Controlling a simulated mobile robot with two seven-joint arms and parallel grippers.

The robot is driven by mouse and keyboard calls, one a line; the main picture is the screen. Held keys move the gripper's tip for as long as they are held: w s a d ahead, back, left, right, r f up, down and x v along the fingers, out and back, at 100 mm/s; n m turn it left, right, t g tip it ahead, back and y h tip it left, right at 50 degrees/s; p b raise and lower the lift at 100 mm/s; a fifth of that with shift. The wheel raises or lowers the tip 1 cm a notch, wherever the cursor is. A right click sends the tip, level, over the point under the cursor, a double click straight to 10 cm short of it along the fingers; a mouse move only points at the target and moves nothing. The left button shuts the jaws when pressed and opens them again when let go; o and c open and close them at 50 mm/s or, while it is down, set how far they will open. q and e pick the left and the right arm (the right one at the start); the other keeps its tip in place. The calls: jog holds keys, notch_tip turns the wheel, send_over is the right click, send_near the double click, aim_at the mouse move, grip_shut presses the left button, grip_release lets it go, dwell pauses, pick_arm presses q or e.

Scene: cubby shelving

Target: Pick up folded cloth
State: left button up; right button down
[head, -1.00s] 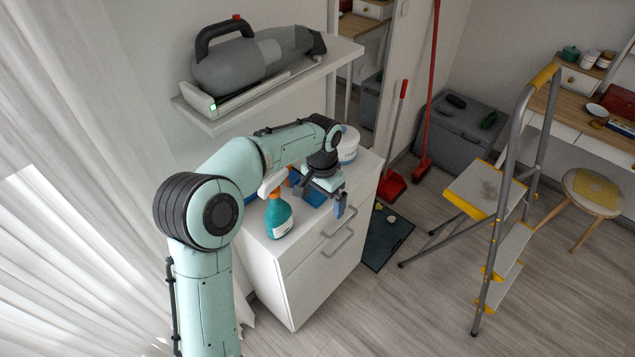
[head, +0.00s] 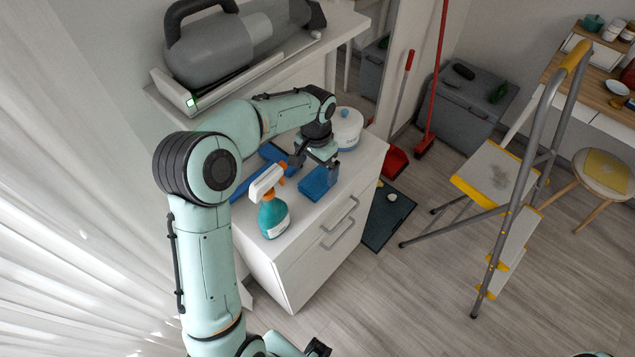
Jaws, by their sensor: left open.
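A blue folded cloth (head: 314,184) lies on top of the white cabinet (head: 285,252), near its front edge. My left gripper (head: 316,171) is just above the cloth, fingers pointing down and apart. It partly covers the cloth, and I cannot tell whether the fingertips touch it. A teal spray bottle (head: 273,216) with a white and orange head stands to the left of the cloth. My right gripper is not clearly visible.
Another blue item (head: 272,153) lies behind the bottle, partly hidden by my arm. A white tub (head: 346,130) stands behind the gripper. A shelf with a grey handheld vacuum (head: 225,45) overhangs the back. A stepladder (head: 500,170) stands right on open floor.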

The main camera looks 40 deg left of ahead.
aim_at(318, 179)
pick_arm(q)
jog(key=shift+w+f, duration=0.2)
jog(key=shift+f, duration=2.85)
jog(key=c, duration=1.1)
